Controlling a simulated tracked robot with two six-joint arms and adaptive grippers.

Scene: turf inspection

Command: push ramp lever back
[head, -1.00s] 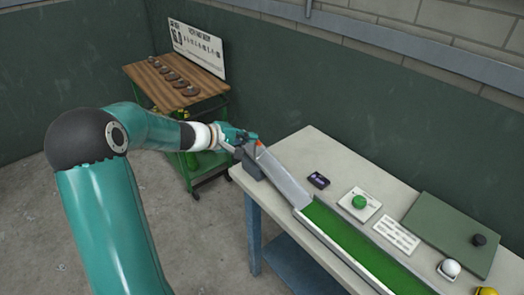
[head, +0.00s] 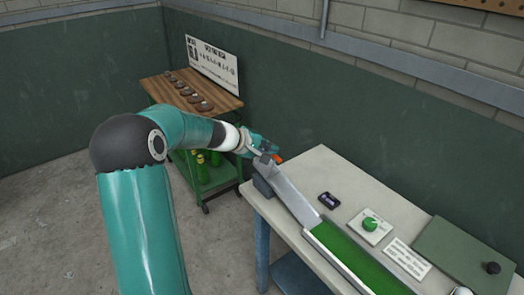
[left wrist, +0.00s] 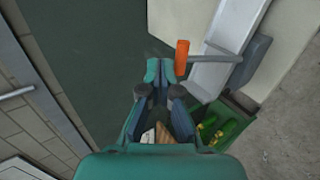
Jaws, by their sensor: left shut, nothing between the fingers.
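The ramp (head: 291,199) is a grey sloping chute on the table, its raised end at the table's left end. A lever with an orange handle (head: 278,158) stands at that raised end. In the left wrist view the orange handle (left wrist: 182,57) sits on a thin grey arm (left wrist: 222,51) reaching to a dark block beside the ramp. My left gripper (head: 268,149) is shut and empty, right beside the handle. In the left wrist view its fingertips (left wrist: 160,70) are just left of the handle; I cannot tell whether they touch. My right gripper does not show.
A green turf strip (head: 352,257) continues from the ramp's low end. A small dark device (head: 328,200), a green knob (head: 370,223), a printed card (head: 407,258) and a green board (head: 465,250) lie right of it. A wood-topped cart (head: 215,92) stands behind my left arm.

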